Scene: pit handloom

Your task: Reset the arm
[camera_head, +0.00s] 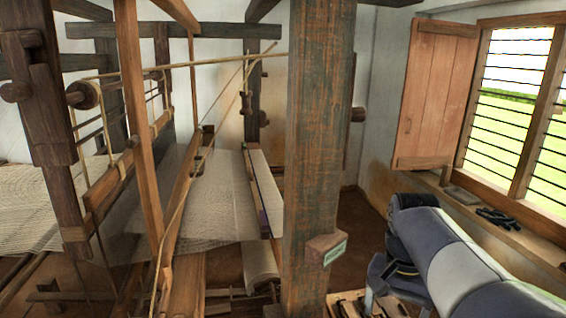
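My arm shows at the lower right of the head view, with a thick grey and white link rising from the bottom edge to a dark joint. Darker parts of my arm hang below that joint. I cannot make out my gripper's fingers in this view, so its opening and anything in it are hidden from me.
A thick wooden post (320,130) of the loom stands close, left of my arm, with a small wooden block (326,247) on it. Pale cloth (215,195) stretches across the loom at left. A windowsill (520,238) at right holds dark items (498,218). An open shutter (436,90) hangs above.

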